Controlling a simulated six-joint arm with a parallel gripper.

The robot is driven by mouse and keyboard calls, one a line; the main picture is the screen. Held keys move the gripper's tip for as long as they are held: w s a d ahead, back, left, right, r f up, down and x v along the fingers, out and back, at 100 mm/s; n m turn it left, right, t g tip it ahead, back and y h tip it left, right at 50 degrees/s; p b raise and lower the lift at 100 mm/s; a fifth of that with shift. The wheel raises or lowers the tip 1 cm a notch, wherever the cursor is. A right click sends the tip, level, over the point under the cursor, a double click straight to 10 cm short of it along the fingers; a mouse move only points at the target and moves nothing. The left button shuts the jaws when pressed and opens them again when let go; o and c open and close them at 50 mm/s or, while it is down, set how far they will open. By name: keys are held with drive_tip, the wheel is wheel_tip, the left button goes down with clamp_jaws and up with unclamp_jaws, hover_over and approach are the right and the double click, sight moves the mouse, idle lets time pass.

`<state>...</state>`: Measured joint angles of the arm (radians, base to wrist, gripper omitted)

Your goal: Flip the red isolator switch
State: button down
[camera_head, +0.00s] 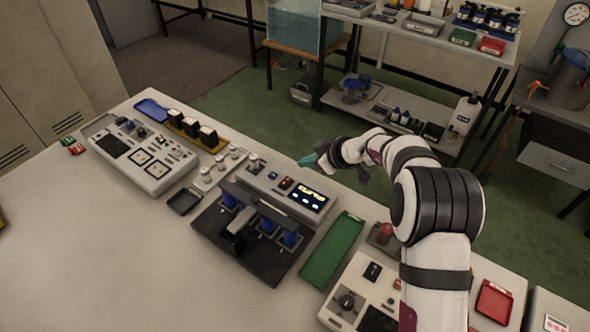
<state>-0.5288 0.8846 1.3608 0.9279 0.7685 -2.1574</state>
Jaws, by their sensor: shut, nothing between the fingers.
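A small red switch (286,183) sits on the top panel of the central machine (262,212), left of its lit display (307,196). A red knob-like piece (385,231) stands on a small grey base right of the green tray. I cannot tell for sure which of the two is the isolator, or how either is set. My gripper (308,160) is shut and empty, with teal tips pointing left. In the picture it appears just above and behind the machine's back edge, apart from the red switch. Its height is hard to judge.
A green tray (332,250) lies right of the machine, and a control box (352,300) stands beyond it, partly behind my arm. A white console (145,155) and black blocks on a yellow tray (197,130) stand left. The bench front (110,265) is clear.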

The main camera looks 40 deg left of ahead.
drive_tip(key=v, duration=0.2)
drive_tip(key=w+v, duration=0.1)
drive_tip(key=v, duration=0.1)
drive_tip(key=shift+d+r, duration=0.3)
drive_tip(key=s+d+r+m+h, duration=0.1)
drive_tip(key=s+d+r+m, duration=0.35)
drive_tip(key=d, duration=0.35)
drive_tip(key=s+d+r+m+h, duration=0.1)
drive_tip(key=s+d+r+m, duration=0.35)
drive_tip(key=d, duration=0.25)
drive_tip(key=s+d+f+m+h, duration=0.1)
drive_tip(key=s+d+m+h, duration=0.1)
drive_tip(key=s+d+m, duration=0.5)
drive_tip(key=s+d+f+m+g+h, duration=0.1)
drive_tip(key=s+d+m+h, duration=0.2)
drive_tip(key=s+d+m, duration=0.5)
drive_tip(key=s+d, duration=0.3)
drive_tip(key=s, duration=0.5)
drive_tip(key=shift+s+d+f+g, duration=0.2)
drive_tip(key=shift+s+d+g, duration=0.05)
drive_tip(key=shift+d+g, duration=0.1)
